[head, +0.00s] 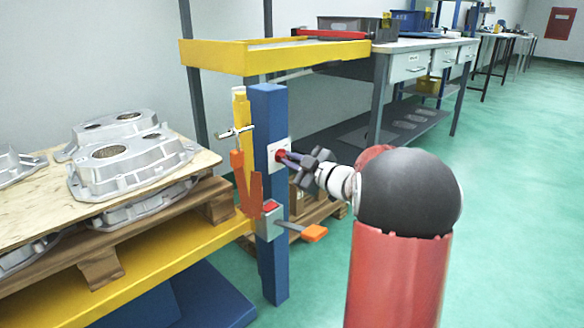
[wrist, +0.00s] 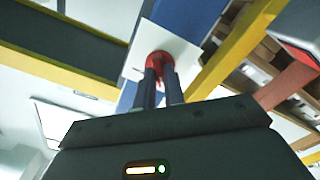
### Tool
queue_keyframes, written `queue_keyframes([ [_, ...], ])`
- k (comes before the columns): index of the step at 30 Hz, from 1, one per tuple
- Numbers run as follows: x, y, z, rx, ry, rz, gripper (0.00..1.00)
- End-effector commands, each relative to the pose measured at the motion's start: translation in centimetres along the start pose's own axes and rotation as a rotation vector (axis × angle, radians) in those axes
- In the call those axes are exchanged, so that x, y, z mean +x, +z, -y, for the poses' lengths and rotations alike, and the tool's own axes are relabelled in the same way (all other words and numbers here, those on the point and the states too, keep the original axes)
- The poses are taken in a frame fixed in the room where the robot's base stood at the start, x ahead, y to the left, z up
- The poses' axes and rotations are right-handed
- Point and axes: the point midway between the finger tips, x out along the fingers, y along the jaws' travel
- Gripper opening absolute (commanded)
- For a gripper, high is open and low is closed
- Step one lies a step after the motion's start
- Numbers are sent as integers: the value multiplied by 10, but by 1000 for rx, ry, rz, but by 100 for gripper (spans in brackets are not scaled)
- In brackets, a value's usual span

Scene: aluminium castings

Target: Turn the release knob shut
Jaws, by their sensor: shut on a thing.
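The release knob is red and sits on a white plate (head: 278,153) on the blue post (head: 268,110). In the head view my gripper (head: 285,155) reaches it from the right, fingertips at the knob. In the wrist view the red knob (wrist: 160,58) lies between and just beyond my two finger ends, in front of the white plate (wrist: 182,48). My gripper is shut on the knob. The fingers hide part of the knob, and I cannot tell its turn angle.
Below the knob, a grey box (head: 268,222) with an orange-ended lever (head: 313,233) sticks out from the post. Orange parts (head: 246,180) stand left of the post. Castings (head: 125,160) lie on a board at the left. A yellow shelf (head: 270,56) is above. Open green floor lies to the right.

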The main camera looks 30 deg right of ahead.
Motion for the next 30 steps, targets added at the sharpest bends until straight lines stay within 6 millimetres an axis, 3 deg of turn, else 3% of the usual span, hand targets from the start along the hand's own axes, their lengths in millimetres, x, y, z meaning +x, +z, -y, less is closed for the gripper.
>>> queue_keyframes([
  [9, 0, 0, 1, -99, -1, -1, 0],
  [24, 0, 0, 1, -114, -1, 0, 0],
  [25, 0, 0, 1, -114, -1, 0, 15],
  [30, 0, 0, 0, -113, -1, 0, 33],
])
